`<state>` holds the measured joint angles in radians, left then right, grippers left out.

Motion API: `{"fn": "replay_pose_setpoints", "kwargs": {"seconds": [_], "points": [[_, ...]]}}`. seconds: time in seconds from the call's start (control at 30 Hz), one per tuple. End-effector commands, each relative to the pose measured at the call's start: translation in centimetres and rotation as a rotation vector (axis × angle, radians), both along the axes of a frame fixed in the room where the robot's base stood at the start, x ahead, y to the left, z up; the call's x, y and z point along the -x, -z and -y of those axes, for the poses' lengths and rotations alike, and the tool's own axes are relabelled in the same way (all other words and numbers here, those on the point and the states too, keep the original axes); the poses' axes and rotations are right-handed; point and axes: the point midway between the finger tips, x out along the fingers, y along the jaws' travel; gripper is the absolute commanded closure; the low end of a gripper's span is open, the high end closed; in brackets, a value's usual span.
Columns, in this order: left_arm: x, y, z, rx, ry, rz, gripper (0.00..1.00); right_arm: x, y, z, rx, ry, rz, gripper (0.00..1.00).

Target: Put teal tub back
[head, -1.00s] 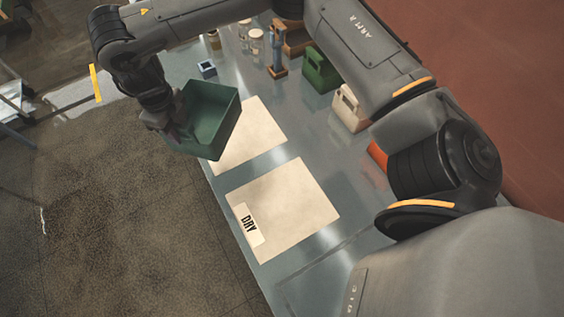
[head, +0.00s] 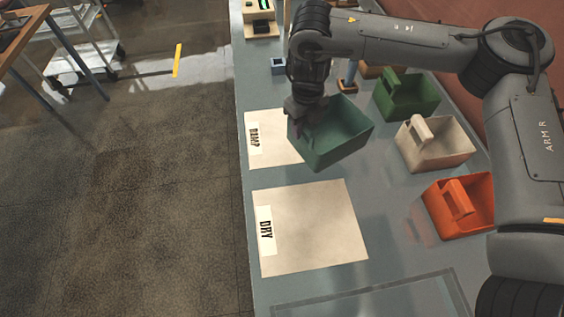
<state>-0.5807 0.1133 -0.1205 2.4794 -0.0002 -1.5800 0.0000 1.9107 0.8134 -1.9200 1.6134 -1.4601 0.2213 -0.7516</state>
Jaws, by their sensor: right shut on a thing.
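The teal tub (head: 343,146) is an open, empty-looking box in the middle of the head view. My right gripper (head: 305,116) is shut on its left wall. The tub is tilted and appears to hang above the table, partly over the upper cream mat (head: 262,150), whose label it leaves mostly visible. The fingertips are partly hidden by the wrist and the tub wall. My left gripper is not in view.
The DRY mat (head: 318,225) is bare. A green tub (head: 408,98), a cream tub (head: 440,148) and an orange tub (head: 462,208) stand in a row on the right of the grey table (head: 385,230). A small blue block (head: 278,66) and a device (head: 260,20) are behind.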

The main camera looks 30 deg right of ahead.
Motion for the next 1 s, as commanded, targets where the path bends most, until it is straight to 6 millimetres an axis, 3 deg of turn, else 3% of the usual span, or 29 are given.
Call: {"fn": "replay_pose_setpoints", "kwargs": {"seconds": [0.2,0.4,0.73,1.0], "points": [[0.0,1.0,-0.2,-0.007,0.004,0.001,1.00,-0.6,3.0,-4.7,0.000,-0.005,-0.002,1.00],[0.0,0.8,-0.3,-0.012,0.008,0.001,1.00,-1.0,4.5,-7.6,0.002,-0.002,0.000,1.00],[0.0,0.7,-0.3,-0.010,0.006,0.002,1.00,-1.2,5.8,-8.7,0.002,0.001,-0.001,1.00],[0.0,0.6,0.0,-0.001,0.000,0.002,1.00,-1.1,8.9,-8.7,0.002,0.000,-0.001,1.00]]}}
